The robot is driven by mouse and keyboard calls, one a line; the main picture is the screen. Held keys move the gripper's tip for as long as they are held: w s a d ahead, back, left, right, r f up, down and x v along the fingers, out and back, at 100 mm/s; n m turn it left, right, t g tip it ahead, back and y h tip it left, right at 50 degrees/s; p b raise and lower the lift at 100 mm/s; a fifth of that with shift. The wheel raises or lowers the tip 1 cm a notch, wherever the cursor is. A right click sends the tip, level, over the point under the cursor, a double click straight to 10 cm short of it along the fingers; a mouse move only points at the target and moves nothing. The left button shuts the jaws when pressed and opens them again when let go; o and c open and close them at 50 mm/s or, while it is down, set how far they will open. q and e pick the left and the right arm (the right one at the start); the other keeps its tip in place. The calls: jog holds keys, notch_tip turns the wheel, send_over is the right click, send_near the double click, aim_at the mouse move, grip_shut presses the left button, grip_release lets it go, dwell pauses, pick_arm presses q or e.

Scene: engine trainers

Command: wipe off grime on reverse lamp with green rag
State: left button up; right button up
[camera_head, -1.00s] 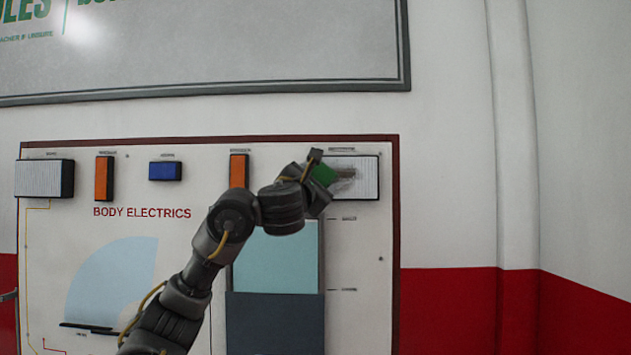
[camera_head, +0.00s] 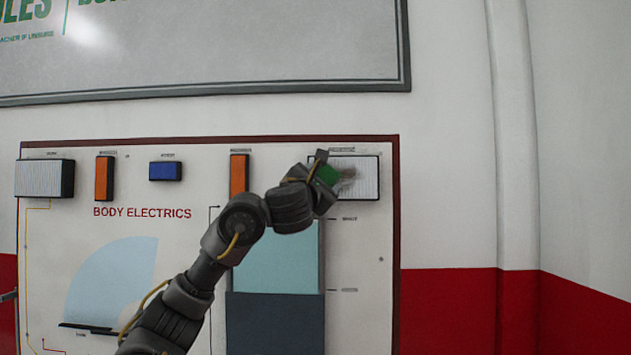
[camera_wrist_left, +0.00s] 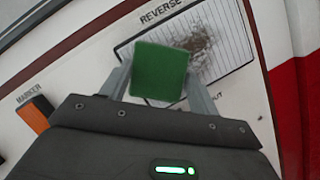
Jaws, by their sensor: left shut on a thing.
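The reverse lamp (camera_head: 367,180) is a white ribbed block at the upper right of the board. It also shows in the left wrist view (camera_wrist_left: 237,45) under the printed word REVERSE, with a brown-grey grime patch (camera_wrist_left: 203,48) near its middle. My left gripper (camera_head: 325,175) is shut on the green rag (camera_wrist_left: 158,73), a small square pad between the fingers. The rag (camera_head: 328,175) is in front of the lamp's left part, beside the grime and hiding part of the lamp. I cannot tell whether it touches the lamp. My right gripper is not in view.
The BODY ELECTRICS board (camera_head: 365,290) also carries orange lamps (camera_head: 239,175), a blue lamp (camera_head: 165,171) and a white lamp (camera_head: 44,178) at far left. A grey framed board (camera_head: 280,50) is above. The wall to the right (camera_head: 450,200) is bare.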

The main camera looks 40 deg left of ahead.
aim_at(335, 179)
pick_arm(q)
jog(key=shift+w+d, duration=0.45)
jog(key=shift+d, duration=0.2)
jog(key=shift+w+d, duration=0.4)
jog(key=shift+d, duration=0.25)
jog(key=shift+w+d+b, duration=0.5)
jog(key=shift+w+d, duration=0.8)
jog(key=shift+d, duration=0.2)
jog(key=shift+w+d+b, duration=0.35)
jog(key=shift+w+d, duration=0.9)
jog(key=shift+d, duration=0.3)
jog(key=shift+s+a+b, duration=0.2)
jog(key=shift+s+a, duration=0.4)
jog(key=shift+a, duration=0.25)
jog(key=shift+s+a+b, duration=0.15)
jog(key=shift+s+a, duration=0.45)
jog(key=shift+a, duration=0.2)
